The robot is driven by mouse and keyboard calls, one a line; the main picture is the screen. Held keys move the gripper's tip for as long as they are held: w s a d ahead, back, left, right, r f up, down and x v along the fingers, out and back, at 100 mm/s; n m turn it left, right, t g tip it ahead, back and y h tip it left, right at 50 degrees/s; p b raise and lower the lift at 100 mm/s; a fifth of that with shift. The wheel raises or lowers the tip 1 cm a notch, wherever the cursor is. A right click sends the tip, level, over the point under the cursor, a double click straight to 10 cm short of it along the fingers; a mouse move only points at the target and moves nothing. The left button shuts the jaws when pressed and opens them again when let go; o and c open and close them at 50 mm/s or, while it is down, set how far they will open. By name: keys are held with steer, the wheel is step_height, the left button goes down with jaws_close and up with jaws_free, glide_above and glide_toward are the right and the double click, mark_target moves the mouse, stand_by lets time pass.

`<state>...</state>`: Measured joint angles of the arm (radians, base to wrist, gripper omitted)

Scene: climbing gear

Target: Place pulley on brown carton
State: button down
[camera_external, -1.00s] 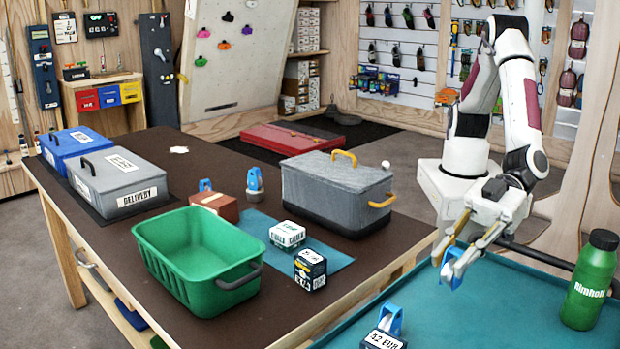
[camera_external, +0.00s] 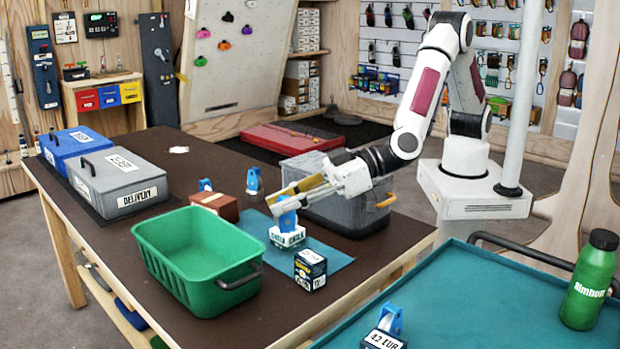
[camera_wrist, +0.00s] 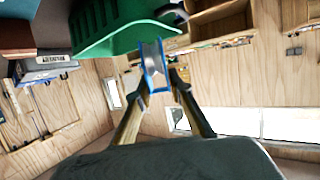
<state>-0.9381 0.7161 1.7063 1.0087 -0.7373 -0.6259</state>
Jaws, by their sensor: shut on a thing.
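A blue pulley (camera_external: 287,213) is between the fingertips of my gripper (camera_external: 283,202), which is shut on it. It also shows in the wrist view (camera_wrist: 154,66), gripped between the two fingers. In the external view it appears just above the white-topped box (camera_external: 287,236); whether it touches that box I cannot tell. The brown carton (camera_external: 218,208) sits on the dark table behind the green bin, left of my gripper. A second blue pulley (camera_external: 253,182) stands behind the carton's right side, and another small blue one (camera_external: 205,185) shows behind the carton.
The green bin (camera_external: 200,260) stands in front of the carton. A grey cooler box (camera_external: 340,210) is under and behind my gripper. A dark box (camera_external: 310,270) stands at front right. Another blue pulley (camera_external: 390,318) and a green bottle (camera_external: 590,280) are on the teal surface at right.

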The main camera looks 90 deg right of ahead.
steer(key=w+d+r+m+h, duration=0.1)
steer(key=w+d+m+h, duration=0.2)
steer(key=w+d, duration=1.15)
steer(key=r+h, duration=0.1)
glide_above(211, 198)
steer(key=shift+r, duration=0.2)
step_height(211, 198, down, 6)
steer(key=shift+f, duration=0.15)
steer(key=shift+f, duration=1.85)
